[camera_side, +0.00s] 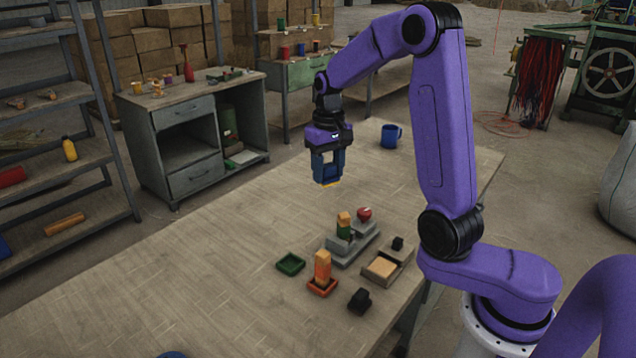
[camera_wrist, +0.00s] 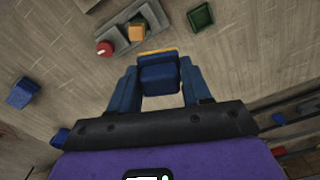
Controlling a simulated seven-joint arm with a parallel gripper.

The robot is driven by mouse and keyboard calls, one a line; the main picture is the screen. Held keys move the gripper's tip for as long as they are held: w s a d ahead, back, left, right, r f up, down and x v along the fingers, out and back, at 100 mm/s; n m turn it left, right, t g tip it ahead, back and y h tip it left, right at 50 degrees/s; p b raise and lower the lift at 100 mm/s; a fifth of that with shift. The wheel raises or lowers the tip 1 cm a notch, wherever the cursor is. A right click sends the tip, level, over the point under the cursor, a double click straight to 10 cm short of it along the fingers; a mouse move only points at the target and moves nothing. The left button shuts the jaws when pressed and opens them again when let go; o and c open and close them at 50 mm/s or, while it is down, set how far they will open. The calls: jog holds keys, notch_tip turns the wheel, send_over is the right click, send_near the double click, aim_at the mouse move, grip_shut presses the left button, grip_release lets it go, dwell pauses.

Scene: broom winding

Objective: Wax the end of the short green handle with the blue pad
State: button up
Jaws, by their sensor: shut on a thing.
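My gripper (camera_side: 328,176) is shut on the blue pad (camera_wrist: 160,78), which sits between the two blue fingers in the wrist view. A thin yellow layer shows along the pad's lower edge in the side view. The pad is held in the air, above and behind the fixtures. The short green handle (camera_side: 344,230) stands upright in a grey holder (camera_side: 352,247), with a tan end on top. In the wrist view its tan end (camera_wrist: 137,33) lies beyond the pad, up and to the left, apart from it.
A red knob (camera_side: 364,214) sits on the same grey holder. Nearby are an orange handle (camera_side: 322,264) in an orange tray, an empty green tray (camera_side: 290,264), a tray with a tan block (camera_side: 382,267) and a black block (camera_side: 359,300). A blue mug (camera_side: 390,137) stands behind. The table's left is clear.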

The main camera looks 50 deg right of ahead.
jog(key=shift+d+f, duration=2.5)
jog(key=shift+f, duration=2.05)
jog(key=shift+s+a+f, duration=0.6)
jog(key=shift+s+a, duration=0.9)
jog(key=shift+s, duration=1.15)
jog(key=shift+w+d, duration=1.55)
jog(key=shift+w, duration=1)
notch_tip(320, 180, up, 8)
jog(key=shift+s+f, duration=0.1)
